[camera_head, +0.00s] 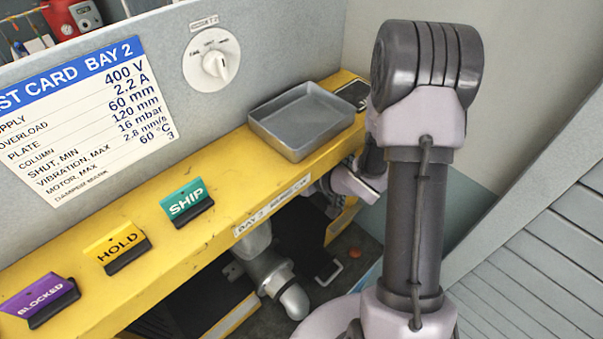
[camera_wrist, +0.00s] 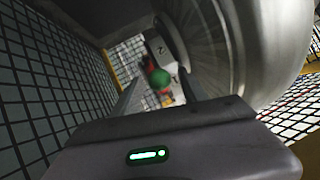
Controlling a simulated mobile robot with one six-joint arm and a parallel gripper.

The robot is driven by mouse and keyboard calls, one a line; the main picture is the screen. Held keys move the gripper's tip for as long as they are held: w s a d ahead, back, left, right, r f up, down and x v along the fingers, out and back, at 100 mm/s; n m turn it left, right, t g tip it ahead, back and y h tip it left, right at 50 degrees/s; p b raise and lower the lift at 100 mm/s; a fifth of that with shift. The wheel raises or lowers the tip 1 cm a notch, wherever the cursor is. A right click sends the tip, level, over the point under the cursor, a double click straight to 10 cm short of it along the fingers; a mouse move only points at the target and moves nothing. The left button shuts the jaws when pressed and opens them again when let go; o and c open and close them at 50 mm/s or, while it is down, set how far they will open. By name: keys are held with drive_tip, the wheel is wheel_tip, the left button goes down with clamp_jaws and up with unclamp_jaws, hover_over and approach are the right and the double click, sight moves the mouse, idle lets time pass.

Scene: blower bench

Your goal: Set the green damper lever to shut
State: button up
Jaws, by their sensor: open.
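My gripper (camera_wrist: 161,74) is open, with one finger on each side of the knob in the picture. I cannot tell whether the knob is between the fingertips in depth or beyond them, and no contact shows. The lever's position is unclear. The head view shows neither the lever nor my fingers.
The yellow shelf (camera_head: 215,197) carries a grey tray (camera_head: 303,122) and BLOCKED (camera_head: 45,295), HOLD (camera_head: 117,245) and SHIP (camera_head: 185,202) signs. A selector dial (camera_head: 211,60) and test card (camera_head: 85,115) are on the panel behind. The wrist view shows gridded surfaces (camera_wrist: 45,85) close by on the left.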

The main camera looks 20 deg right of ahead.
drive_tip(key=p+v, duration=0.2)
drive_tip(key=v, duration=1.4)
drive_tip(key=shift+d+p, duration=0.15)
drive_tip(key=shift+p, duration=0.25)
drive_tip(key=shift+s, duration=0.1)
